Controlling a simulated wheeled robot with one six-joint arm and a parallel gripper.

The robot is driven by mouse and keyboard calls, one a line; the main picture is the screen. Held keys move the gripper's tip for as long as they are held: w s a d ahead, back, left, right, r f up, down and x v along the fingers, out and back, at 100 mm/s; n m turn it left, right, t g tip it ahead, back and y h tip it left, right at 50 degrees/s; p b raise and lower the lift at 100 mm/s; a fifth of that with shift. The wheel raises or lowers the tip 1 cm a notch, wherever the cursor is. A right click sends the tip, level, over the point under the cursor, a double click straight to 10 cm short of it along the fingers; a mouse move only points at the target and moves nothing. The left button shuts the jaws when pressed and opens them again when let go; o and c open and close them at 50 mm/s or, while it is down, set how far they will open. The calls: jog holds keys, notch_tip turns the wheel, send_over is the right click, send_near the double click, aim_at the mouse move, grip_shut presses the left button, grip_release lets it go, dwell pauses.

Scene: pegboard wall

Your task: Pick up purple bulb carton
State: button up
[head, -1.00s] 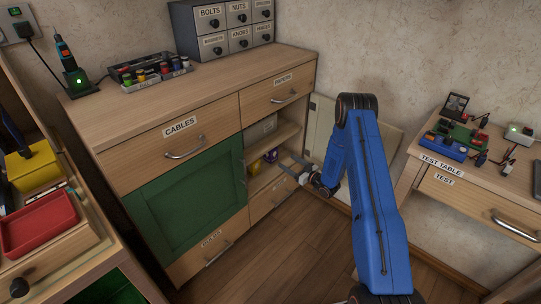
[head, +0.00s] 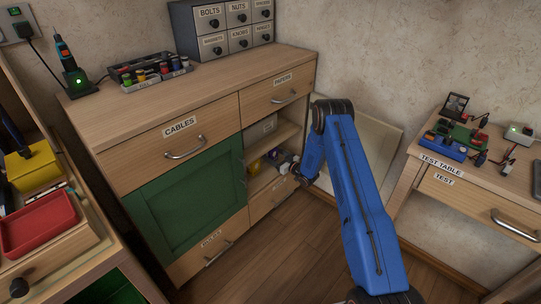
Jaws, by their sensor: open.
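A small purple item (head: 272,155), which looks like the purple bulb carton, stands in the open lower compartment of the wooden cabinet. It is small, and its far side is hidden. My gripper (head: 284,163) is at the mouth of this compartment, just right of the purple item, reaching in from the right. Its jaws are open. The fingertips are too small to tell whether they touch the purple item. A yellow item (head: 254,167) stands to the left of the purple one.
A shelf board (head: 283,138) lies above the compartment, with a grey box (head: 262,129) on it. The green door (head: 190,198) is to the left and a drawer (head: 268,197) is below. The wooden floor (head: 293,235) in front is clear. The test table (head: 470,172) stands at right.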

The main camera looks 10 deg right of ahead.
jog(key=shift+x, duration=0.8)
jog(key=c, duration=1.1)
jog(key=shift+r, duration=0.1)
jog(key=shift+c, duration=0.2)
